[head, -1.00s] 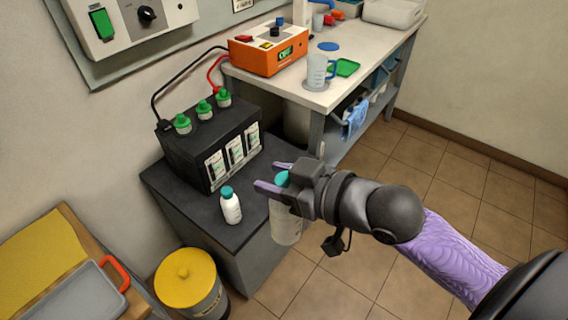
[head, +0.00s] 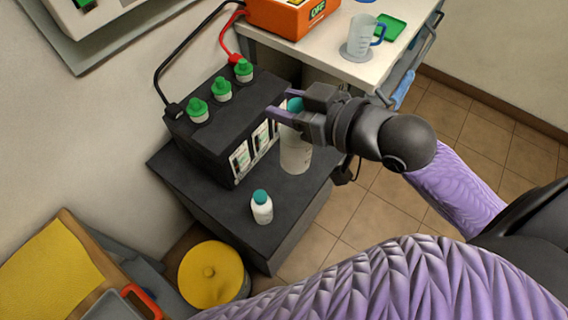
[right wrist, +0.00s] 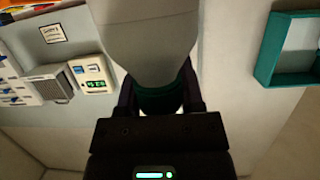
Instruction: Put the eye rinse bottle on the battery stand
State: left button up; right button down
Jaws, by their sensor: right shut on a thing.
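The eye rinse bottle (head: 296,152), a pale translucent bottle with a teal cap, hangs upright from my right gripper (head: 284,113). The gripper is shut on it at the cap end. In the right wrist view the bottle's wide body (right wrist: 147,40) fills the top middle, with the teal cap (right wrist: 160,98) between the fingers. In the head view the bottle appears over the right part of the dark battery stand (head: 228,205), beside the battery; I cannot tell whether its base touches the top. My left gripper is not in view.
A black battery (head: 205,140) with green caps and cables fills the back of the stand. A small white bottle (head: 262,210) with a teal cap stands near the front edge. A yellow-lidded bin (head: 212,275) is below. A workbench (head: 330,66) holds an orange charger (head: 290,15) and a jug.

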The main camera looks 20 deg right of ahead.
jog(key=w+d+f+b, duration=0.1)
jog(key=w+f+b, duration=0.3)
jog(key=f, duration=0.6)
jog(key=w+d+f+m+h+b, duration=0.1)
jog(key=w+f+b, duration=0.3)
jog(key=f+b, duration=0.4)
jog(key=w+d+f+t+h+b, duration=0.1)
jog(key=w+f+b, duration=0.3)
jog(key=f, duration=1)
jog(key=b, duration=0.3)
jog(key=shift+w+d+f+m, duration=0.15)
jog(key=shift+d+f+m, duration=0.1)
jog(key=shift+d+m, duration=0.15)
jog(key=c, duration=0.7)
grip_release()
jog(key=shift+f, duration=0.15)
jog(key=o, duration=0.5)
jog(key=shift+c, duration=0.2)
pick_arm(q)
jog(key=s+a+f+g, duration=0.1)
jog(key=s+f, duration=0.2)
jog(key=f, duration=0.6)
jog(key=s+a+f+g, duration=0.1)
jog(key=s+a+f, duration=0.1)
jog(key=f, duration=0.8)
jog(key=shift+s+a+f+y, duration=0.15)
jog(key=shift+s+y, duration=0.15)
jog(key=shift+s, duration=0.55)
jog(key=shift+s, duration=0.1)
